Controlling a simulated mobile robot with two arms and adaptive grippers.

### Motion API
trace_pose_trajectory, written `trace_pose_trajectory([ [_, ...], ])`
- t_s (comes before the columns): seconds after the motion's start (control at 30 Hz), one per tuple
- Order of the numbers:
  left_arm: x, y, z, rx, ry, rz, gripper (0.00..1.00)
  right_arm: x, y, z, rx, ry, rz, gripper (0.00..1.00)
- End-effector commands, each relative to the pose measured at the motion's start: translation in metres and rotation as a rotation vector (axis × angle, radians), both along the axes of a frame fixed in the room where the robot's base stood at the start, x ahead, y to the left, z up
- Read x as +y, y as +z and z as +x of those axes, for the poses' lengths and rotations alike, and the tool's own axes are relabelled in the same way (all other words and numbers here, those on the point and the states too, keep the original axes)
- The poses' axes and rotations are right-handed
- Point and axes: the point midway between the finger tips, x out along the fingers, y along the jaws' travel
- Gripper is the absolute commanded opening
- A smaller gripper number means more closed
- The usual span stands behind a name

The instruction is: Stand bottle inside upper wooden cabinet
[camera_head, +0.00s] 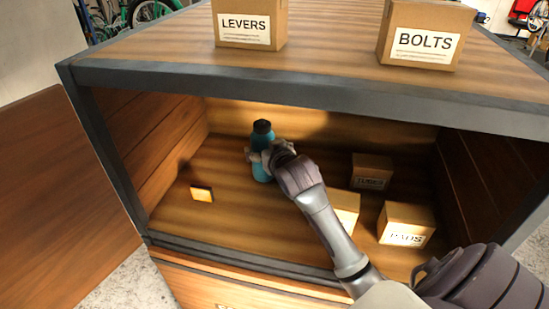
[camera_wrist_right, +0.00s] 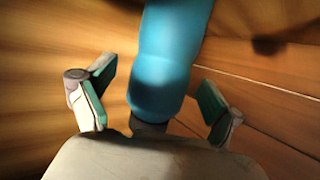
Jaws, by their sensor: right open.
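A teal bottle with a dark cap (camera_head: 262,165) stands upright on the floor of the upper wooden cabinet (camera_head: 215,240), towards its back left. My right gripper (camera_head: 262,155) reaches into the cabinet and is around the bottle, with its jaws open. In the right wrist view the bottle (camera_wrist_right: 165,60) lies between the two open fingers (camera_wrist_right: 155,105), with a visible gap on each side. Part of the bottle is hidden by the gripper in the head view. My left gripper is not in view.
Small cardboard boxes (camera_head: 405,222) stand in the cabinet's right half, and a small yellow item (camera_head: 202,193) lies at its left. Boxes labelled LEVERS (camera_head: 249,25) and BOLTS (camera_head: 424,35) stand on top. The cabinet's front top edge (camera_head: 300,92) is above my arm.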

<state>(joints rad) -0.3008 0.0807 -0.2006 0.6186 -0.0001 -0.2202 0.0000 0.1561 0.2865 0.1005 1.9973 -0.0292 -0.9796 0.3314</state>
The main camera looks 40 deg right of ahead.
Motion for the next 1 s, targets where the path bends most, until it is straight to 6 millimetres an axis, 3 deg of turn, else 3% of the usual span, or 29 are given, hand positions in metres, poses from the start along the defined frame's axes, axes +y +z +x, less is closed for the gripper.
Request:
trace_pose_trajectory([
  [0.3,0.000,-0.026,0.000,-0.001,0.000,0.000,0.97,0.017,0.019,-0.059,-0.002,0.002,0.001,0.91],
  [0.5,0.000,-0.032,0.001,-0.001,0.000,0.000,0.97,0.023,0.029,-0.082,-0.001,0.000,0.001,0.91],
  [1.0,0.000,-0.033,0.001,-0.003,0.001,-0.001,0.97,0.024,0.032,-0.088,0.001,0.000,0.000,0.91],
])
